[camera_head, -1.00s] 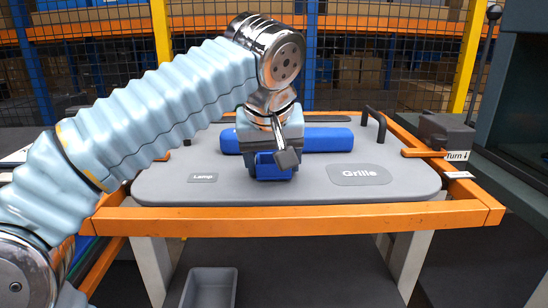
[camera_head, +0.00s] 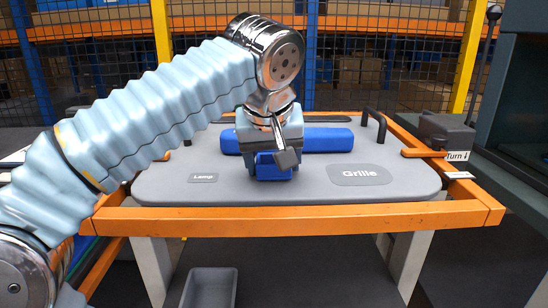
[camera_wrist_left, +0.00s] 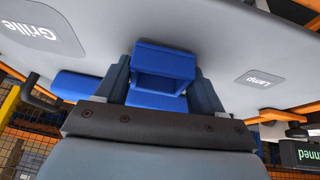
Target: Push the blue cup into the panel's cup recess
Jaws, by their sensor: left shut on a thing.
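The blue cup (camera_head: 272,166) is at the middle of the grey panel (camera_head: 232,192), low against its surface. My left gripper (camera_head: 273,162) is over it and hides much of it in the head view. In the left wrist view the blue cup (camera_wrist_left: 163,68), a square hollow piece, sits between the two fingers of my left gripper (camera_wrist_left: 163,82), which is shut on it. The cup recess is hidden; I cannot tell how deep the cup sits. My right gripper is not in view.
A long blue padded bar (camera_head: 327,140) lies across the panel behind the cup. A black handle (camera_head: 374,122) stands at the panel's back right. An orange frame (camera_head: 300,219) borders it, with a dark turn latch (camera_head: 445,133) at right. A grey bin (camera_head: 210,288) is below.

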